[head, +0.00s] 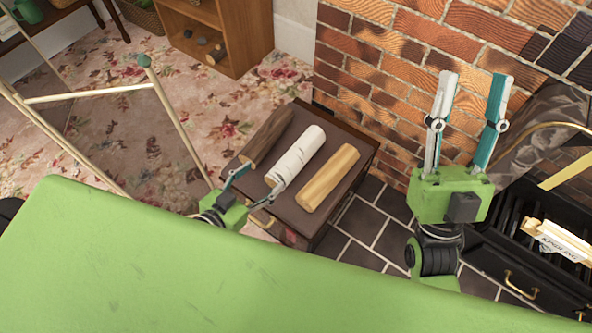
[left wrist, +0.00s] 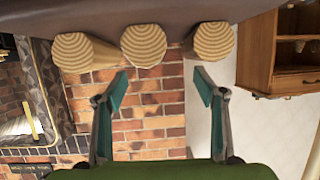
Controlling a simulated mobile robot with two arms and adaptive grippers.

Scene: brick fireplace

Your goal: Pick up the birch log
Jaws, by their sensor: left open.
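The birch log (head: 297,155), white with dark marks, lies in the middle of three logs on a small dark table (head: 333,205). A dark brown log (head: 268,137) lies left of it and a yellow-tan log (head: 328,178) right of it. My left gripper (head: 262,177) is open and empty at the near end of the birch log. In the left wrist view, the middle log's ringed end (left wrist: 143,45) shows ahead of the open fingers (left wrist: 160,74), slightly left of their centre. My right gripper (head: 475,82) is open and empty, pointing up before the brick wall.
A brick wall (head: 420,50) stands behind the table. A wooden shelf (head: 245,35) stands at the back left. A folding screen (head: 85,95) with pale rods is at the left.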

